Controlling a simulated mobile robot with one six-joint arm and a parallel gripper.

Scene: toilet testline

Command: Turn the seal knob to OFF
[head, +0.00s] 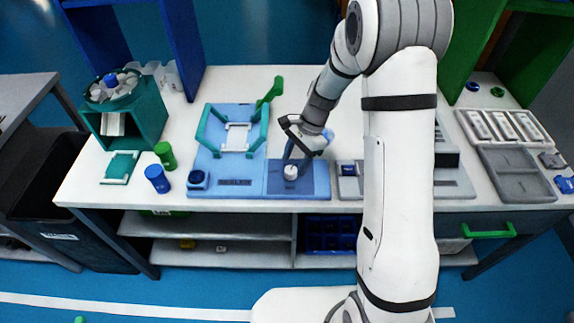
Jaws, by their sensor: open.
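A small white knob (291,172) stands on the right part of a blue panel (250,190) at the front of the white table. I take it for the seal knob; its marking is too small to read. My gripper (292,155) comes down from the upper right, with its fingers just above and around the knob. It is open. I cannot tell whether the fingers touch the knob. My arm hides part of the table to the right of the panel.
A teal frame (208,126) and a green lever (270,91) stand on the panel's left and back. A blue jar (157,178) and a green jar (165,154) stand left of it. A grey tray (516,174) lies at the right. A teal box (132,124) stands at the far left.

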